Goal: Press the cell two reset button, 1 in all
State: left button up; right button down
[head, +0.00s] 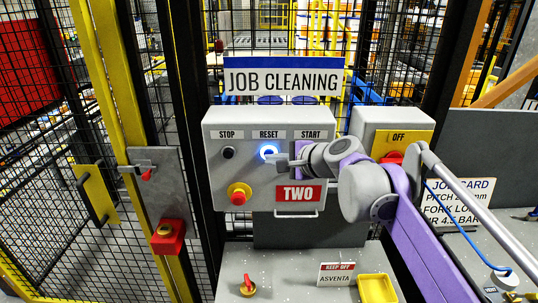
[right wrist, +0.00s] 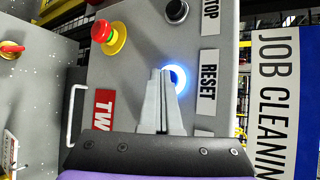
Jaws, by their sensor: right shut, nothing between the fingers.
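The grey control box (head: 222,175) labelled TWO stands in front of me in the head view. Its reset button (head: 268,152) glows blue-white under the RESET label, between the black stop button (head: 228,153) and the START label. My right gripper (head: 279,161) is shut and empty, its fingertips at the lower right of the reset button. In the right wrist view the shut fingertips (right wrist: 162,72) overlap part of the lit button (right wrist: 180,80). I cannot tell whether they touch it. The start button is hidden behind my right gripper. My left gripper is not in view.
A red emergency stop (head: 238,195) on a yellow base sits low on the box. A second box (head: 368,121) labelled OFF, with a red knob, stands to the right. A mesh fence (head: 60,150) is left. A yellow tray (head: 377,289) and a red knob (head: 248,286) lie below.

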jog(key=shift+w, duration=0.25)
dwell(0.3)
jog(key=shift+s, duration=0.9)
jog(key=shift+s, duration=0.1)
jog(key=shift+s, duration=2.4)
jog(key=s+d+f+n+g+h, duration=0.1)
jog(key=s+d+f+n, duration=0.3)
jog(key=s+f, duration=0.4)
jog(key=s+d+f+n+g+h, duration=0.1)
jog(key=s+d+f+n+h, duration=0.3)
jog(key=s+d+f, duration=0.3)
jog(key=s+d+f+n+g+h, duration=0.2)
jog(key=s+d+f+n, duration=0.3)
jog(key=s+f, duration=0.5)
notch_tip(320, 180, down, 5)
jog(key=shift+d+r+n+h, duration=0.1)
jog(key=shift+d+n+h, duration=0.25)
jog(key=shift+h, duration=0.35)
